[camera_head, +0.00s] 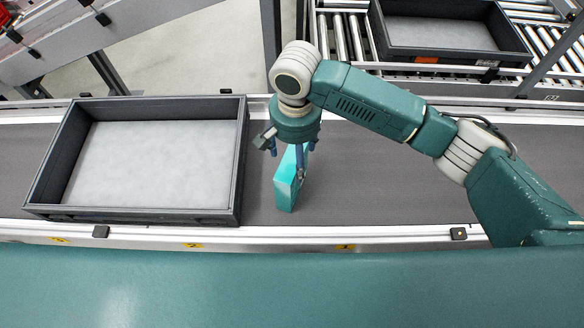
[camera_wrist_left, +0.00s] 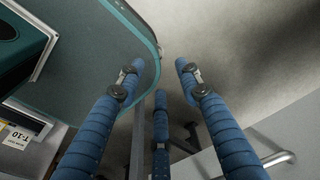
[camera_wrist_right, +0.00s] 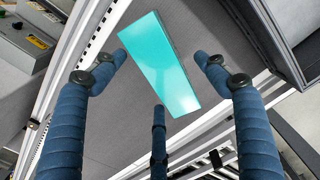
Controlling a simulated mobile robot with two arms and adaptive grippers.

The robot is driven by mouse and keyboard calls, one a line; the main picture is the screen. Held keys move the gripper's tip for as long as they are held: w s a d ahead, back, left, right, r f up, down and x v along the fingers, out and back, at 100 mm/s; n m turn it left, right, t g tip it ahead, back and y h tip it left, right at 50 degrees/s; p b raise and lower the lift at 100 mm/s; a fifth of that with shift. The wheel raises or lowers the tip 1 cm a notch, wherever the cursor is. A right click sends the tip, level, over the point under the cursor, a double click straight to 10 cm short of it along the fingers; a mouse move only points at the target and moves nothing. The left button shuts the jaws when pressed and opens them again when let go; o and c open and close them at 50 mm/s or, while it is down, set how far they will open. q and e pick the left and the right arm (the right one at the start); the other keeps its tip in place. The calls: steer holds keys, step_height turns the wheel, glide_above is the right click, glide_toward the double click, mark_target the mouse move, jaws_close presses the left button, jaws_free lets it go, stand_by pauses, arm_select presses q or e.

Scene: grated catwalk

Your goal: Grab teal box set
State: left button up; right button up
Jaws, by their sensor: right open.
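The teal box (camera_head: 286,182) stands upright on the grey conveyor belt in the head view, just right of the dark tray. My right gripper (camera_head: 288,160) is above and around its upper part, pointing down. In the right wrist view the teal box (camera_wrist_right: 160,65) lies between and beyond the spread blue fingers of my right gripper (camera_wrist_right: 158,70). That gripper is open, and I cannot tell whether a finger touches the box. My left gripper (camera_wrist_left: 158,70) shows only in the left wrist view, with its fingers spread apart and nothing between them.
An empty dark grey tray (camera_head: 243,165) sits on the belt to the left of the box. The belt (camera_head: 400,190) is clear to the right. Another dark tray (camera_head: 450,55) rests on a roller conveyor at the back right. A metal rail (camera_head: 300,235) runs along the front.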

steer(key=shift+s+f, duration=0.25)
steer(key=shift+f, duration=0.95)
steer(key=f, duration=0.1)
steer(key=f+p, duration=0.1)
steer(key=f, duration=0.1)
steer(key=f+p, duration=0.1)
steer(key=f, duration=0.1)
steer(key=shift+w+d+f, duration=0.1)
steer(key=shift+w+d, duration=0.05)
steer(key=shift+w, duration=0.1)
steer(key=shift+c, duration=0.2)
steer(key=c, duration=1.3)
arm_select(q)
steer(key=shift+s+a+r, duration=0.1)
steer(key=shift+s+r, duration=0.95)
steer(key=shift+s, duration=0.1)
arm_select(e)
steer(key=shift+c, duration=1.3)
